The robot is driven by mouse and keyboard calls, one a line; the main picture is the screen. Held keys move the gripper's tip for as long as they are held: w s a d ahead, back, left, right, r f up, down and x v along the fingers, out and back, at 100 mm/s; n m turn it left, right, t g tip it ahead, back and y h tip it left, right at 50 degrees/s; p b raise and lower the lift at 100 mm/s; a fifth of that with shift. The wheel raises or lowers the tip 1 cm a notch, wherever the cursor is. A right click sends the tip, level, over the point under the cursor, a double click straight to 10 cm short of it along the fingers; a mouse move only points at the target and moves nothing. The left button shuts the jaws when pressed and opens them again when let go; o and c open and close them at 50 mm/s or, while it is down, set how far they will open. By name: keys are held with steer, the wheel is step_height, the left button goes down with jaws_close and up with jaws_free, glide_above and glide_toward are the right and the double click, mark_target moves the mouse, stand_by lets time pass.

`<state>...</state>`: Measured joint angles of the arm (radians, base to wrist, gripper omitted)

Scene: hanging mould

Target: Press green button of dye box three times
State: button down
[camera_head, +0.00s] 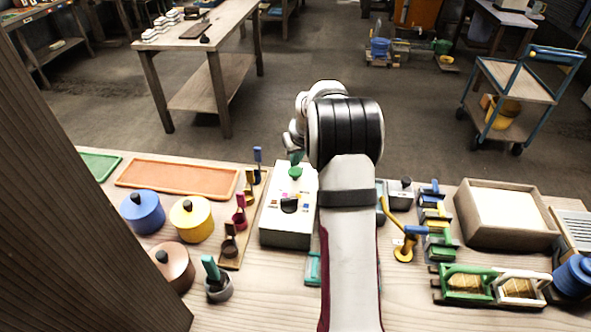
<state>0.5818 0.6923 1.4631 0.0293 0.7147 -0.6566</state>
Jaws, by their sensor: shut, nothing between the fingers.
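The dye box (286,226) is a white box on the wooden table, left of my arm. A green button (295,173) stands at the far end of its top. A black knob (290,204) and small coloured marks are nearer to me on the same top. My gripper (294,153) is small in view and partly hidden by my wrist. It points down just beyond and above the green button, and its fingers look shut and empty. I cannot tell whether it touches the button.
Blue (143,213), yellow (191,220) and copper (173,268) lidded pots stand at left, near an orange tray (178,178). Coloured stamps on a wooden board (256,213) stand close to the box's left. A yellow-and-blue tool (405,246) and a wooden tray (505,238) are at right.

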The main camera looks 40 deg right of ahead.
steer(key=shift+f, duration=1.35)
steer(key=shift+r, duration=0.7)
steer(key=shift+f, duration=0.7)
steer(key=shift+r, duration=0.7)
